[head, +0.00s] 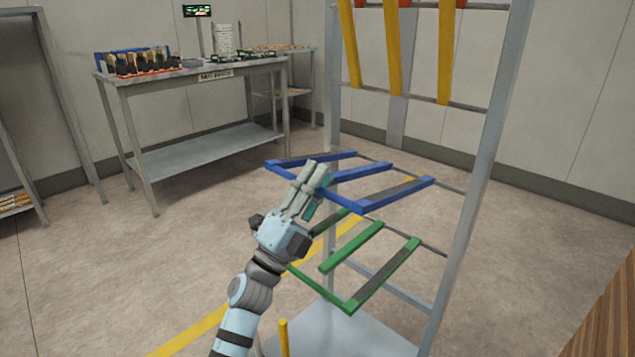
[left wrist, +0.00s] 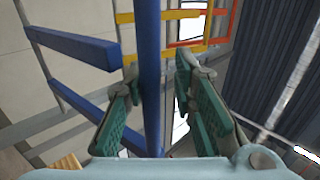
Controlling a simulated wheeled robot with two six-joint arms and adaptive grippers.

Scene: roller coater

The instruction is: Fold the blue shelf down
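The blue shelf (head: 398,196) stands out roughly level from the rack in the head view, its slats reaching back to the rack's crossbar. My left gripper (head: 318,172) is at the shelf's front bar, toward its left part. In the left wrist view the blue front bar (left wrist: 148,50) runs between the two fingers of my left gripper (left wrist: 158,85). The fingers are apart, with a gap visible on the right side of the bar. Part of the front bar is hidden behind the gripper in the head view. My right gripper is not in view.
A green shelf (head: 352,304) stands out below the blue one. Yellow slats (head: 393,50) hang steeply above it. The rack's grey right post (head: 470,210) is close by. A metal table (head: 205,152) with goods stands at the back left; the floor between is clear.

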